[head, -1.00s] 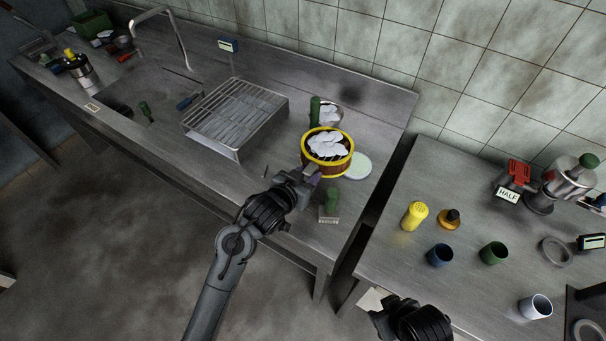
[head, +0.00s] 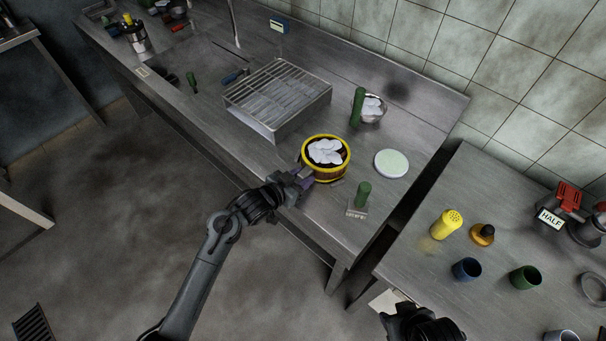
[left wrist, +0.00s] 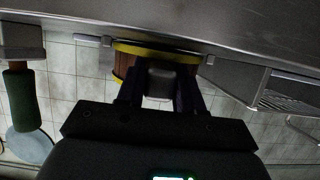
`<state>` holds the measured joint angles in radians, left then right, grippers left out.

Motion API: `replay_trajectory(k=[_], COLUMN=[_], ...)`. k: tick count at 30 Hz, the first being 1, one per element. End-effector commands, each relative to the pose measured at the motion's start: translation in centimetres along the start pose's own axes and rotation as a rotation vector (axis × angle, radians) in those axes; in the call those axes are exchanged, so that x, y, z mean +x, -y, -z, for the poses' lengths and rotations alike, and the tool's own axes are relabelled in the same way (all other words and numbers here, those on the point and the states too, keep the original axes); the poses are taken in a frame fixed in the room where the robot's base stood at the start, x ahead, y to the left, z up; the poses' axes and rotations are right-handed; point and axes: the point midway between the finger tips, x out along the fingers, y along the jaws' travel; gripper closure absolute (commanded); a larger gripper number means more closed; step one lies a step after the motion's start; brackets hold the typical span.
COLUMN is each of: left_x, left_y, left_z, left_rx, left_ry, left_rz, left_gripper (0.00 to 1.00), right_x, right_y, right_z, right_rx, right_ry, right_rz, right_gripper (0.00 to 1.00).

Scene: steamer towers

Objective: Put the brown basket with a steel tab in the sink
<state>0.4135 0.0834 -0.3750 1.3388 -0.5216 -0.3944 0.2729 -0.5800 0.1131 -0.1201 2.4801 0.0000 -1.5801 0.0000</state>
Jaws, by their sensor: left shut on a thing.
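The brown basket (head: 318,173) has a yellow rim and white lumps inside. It is at the near edge of the steel counter, right of the wire rack; I cannot tell whether it touches the counter. My left gripper (head: 303,177) is shut on its near side. In the left wrist view, the basket (left wrist: 125,62) shows upside down, with a grey tab (left wrist: 160,80) between my fingers. The sink (head: 205,62) appears to be the dark recess at the counter's far left, below the tap (head: 235,25). My right gripper (head: 420,325) is low at the frame's bottom, its fingers unclear.
The wire rack (head: 280,95) stands between basket and sink. A steel bowl (head: 374,112) with white lumps, a green cylinder (head: 358,105), a pale disc (head: 392,163) and a green-handled brush (head: 363,195) are to the right. A gap separates the second counter (head: 420,250).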

Motion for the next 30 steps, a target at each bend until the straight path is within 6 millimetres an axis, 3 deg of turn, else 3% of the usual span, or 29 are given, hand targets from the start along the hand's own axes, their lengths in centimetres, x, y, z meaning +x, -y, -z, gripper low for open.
replay_trajectory(k=[1,7,8,13,22,28,30], left_x=[0.1,0.1,0.1,0.1,0.1,0.4,-1.2], left_y=[0.0,0.0,0.0,0.0,0.0,0.0,0.1], left_z=[-0.8,-1.1,-1.2,-1.1,-0.9,-1.5,-0.9], left_rx=[-0.003,-0.004,-0.004,-0.004,-0.003,-0.002,-0.002], left_ry=[0.015,0.021,0.024,0.021,0.015,0.013,0.014], left_rz=[0.001,0.001,0.001,0.001,0.001,0.001,0.002], left_gripper=[1.00,1.00,0.62,0.39,0.39,0.39,0.39], right_x=[0.0,0.1,0.1,0.1,0.2,1.5,0.6], right_y=[0.0,-0.1,-0.2,-0.3,-0.2,-0.1,-0.1], right_z=[0.0,-0.1,-0.1,-0.1,-0.1,-0.5,-0.2], right_rx=[0.000,-0.005,-0.006,-0.012,-0.010,-0.006,-0.003], right_ry=[0.000,0.001,0.001,0.002,0.001,0.001,0.006], right_rz=[0.000,-0.004,-0.005,-0.009,-0.008,-0.005,-0.003], right_gripper=[0.57,0.57,0.57,0.57,0.57,0.57,0.57])
